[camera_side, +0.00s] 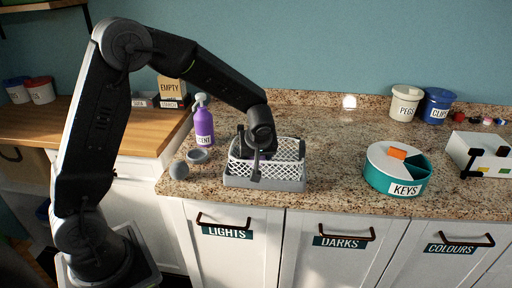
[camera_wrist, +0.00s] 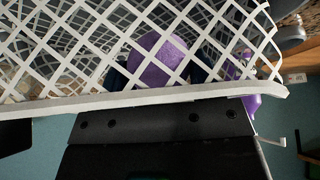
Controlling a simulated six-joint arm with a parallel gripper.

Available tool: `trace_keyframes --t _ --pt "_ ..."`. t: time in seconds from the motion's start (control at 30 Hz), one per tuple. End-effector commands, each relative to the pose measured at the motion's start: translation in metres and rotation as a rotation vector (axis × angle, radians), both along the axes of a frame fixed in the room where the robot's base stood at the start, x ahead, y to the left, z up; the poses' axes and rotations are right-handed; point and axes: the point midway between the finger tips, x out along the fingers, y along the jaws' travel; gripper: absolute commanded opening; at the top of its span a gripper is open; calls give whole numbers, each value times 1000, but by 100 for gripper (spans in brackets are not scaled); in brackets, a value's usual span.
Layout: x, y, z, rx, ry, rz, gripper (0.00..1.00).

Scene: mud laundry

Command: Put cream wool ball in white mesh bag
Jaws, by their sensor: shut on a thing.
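The white mesh bag (camera_side: 290,168) stands open-topped like a basket at the counter's front. In the wrist view its white mesh (camera_wrist: 60,103) crosses most of the upper picture. My gripper (camera_side: 259,158) reaches down into it. In the wrist view a purple ball (camera_wrist: 160,62) shows through the mesh between my dark fingers (camera_wrist: 158,70), which appear shut on it. The mesh partly hides the ball and fingertips. I see no clearly cream ball. A grey ball (camera_side: 179,170) lies left of the bag, near the counter's front edge.
The bag sits in a grey tray (camera_side: 265,184). A small grey bowl (camera_side: 197,156) and a purple bottle (camera_side: 204,127) stand to its left. A round teal-and-white KEYS box (camera_side: 377,176) stands to the right. The counter between them is clear.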

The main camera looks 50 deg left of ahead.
Motion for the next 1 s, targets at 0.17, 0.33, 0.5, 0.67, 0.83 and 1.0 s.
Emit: trace_keyframes --t 0.17,0.33,0.5,0.67,0.83,1.0 --pt "0 0 -6 1 2 -1 32" --pt "0 0 -7 1 1 0 32" --pt "0 0 -7 1 1 0 63" --pt "0 0 -7 1 1 0 78" --pt "0 0 -7 1 1 0 89" --pt "0 0 -6 1 1 0 89"
